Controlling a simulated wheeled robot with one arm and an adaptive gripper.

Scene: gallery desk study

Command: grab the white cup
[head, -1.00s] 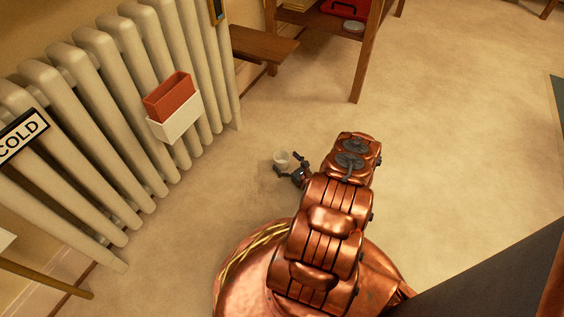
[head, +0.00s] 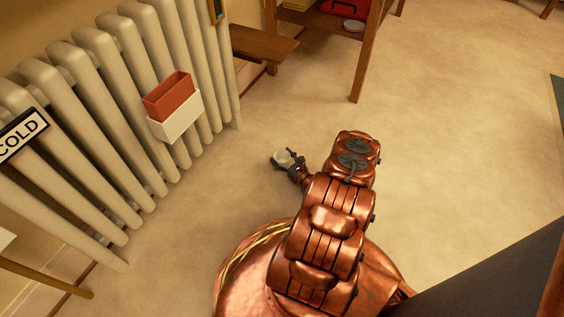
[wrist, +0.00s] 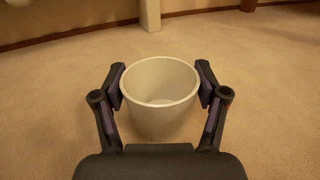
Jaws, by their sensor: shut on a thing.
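The white cup (head: 283,157) stands upright on the carpeted floor or just above it in the head view; I cannot tell which. In the wrist view the white cup (wrist: 160,112) sits between the two fingers, its open rim facing up and its inside empty. My gripper (wrist: 160,86) is shut on the cup, with a finger pad against each side. In the head view my gripper (head: 286,160) is small and reaches around the cup to the left of my copper arm.
A cream radiator (head: 105,100) stands at the left, with a white box (head: 176,118) holding a red-brown box (head: 168,94) on it. A wooden bench (head: 262,44) and a shelf leg (head: 362,70) are at the back. The carpet (head: 450,120) at right is clear.

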